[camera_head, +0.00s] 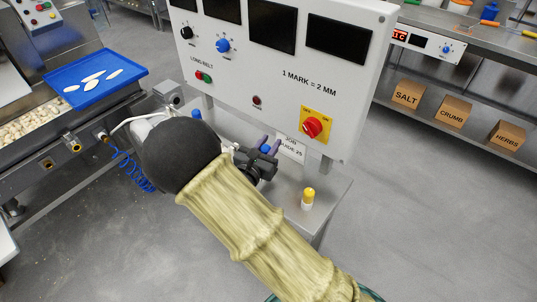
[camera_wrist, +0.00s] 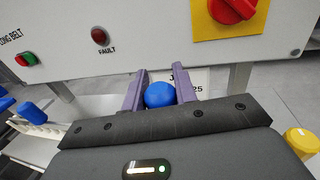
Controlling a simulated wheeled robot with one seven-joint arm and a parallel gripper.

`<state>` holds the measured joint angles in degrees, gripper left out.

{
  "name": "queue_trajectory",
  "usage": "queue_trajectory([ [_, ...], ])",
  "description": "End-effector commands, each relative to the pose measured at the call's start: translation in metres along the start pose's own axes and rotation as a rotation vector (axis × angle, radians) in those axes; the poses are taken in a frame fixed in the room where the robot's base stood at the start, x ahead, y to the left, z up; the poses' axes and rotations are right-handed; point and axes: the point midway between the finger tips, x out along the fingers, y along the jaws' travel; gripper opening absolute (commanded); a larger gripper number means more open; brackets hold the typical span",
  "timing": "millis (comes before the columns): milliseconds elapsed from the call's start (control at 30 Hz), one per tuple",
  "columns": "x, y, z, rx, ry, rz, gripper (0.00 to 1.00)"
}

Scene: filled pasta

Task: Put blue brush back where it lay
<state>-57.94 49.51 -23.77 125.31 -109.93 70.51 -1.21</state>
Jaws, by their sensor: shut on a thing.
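My gripper (camera_wrist: 160,88) is shut on a blue round-topped thing (camera_wrist: 159,95), which sits between its two purple fingers. Its lower part is hidden by the gripper, so I cannot tell whether it is a brush. In the head view my gripper (camera_head: 266,147) is over the small steel ledge below the control panel, in front of a white job guide card (camera_head: 291,150). A blue-handled thing (camera_head: 489,12) lies on the steel bench at the upper right, and its shape is too small to make out.
A blue-topped thing (camera_head: 196,114) stands at the left. The control panel (camera_head: 320,90) with its red switch (camera_head: 313,127) rises close behind. A blue tray (camera_head: 97,80) with pale pieces is at the far left.

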Motion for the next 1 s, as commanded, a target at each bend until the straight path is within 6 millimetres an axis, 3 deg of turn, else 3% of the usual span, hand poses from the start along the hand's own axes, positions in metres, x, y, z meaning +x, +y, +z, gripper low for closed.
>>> queue_trajectory([
  [200,0.001,0.0,-0.003,-0.001,0.0,-0.001,0.0],
  [500,0.001,0.0,-0.037,-0.001,0.0,-0.001,0.0],
  [867,0.0,0.0,-0.04,0.0,0.0,0.0,0.0],
  [900,0.0,0.0,-0.04,0.0,0.0,0.0,0.32],
  [1000,0.0,0.0,-0.04,0.0,0.0,0.0,0.5],
])
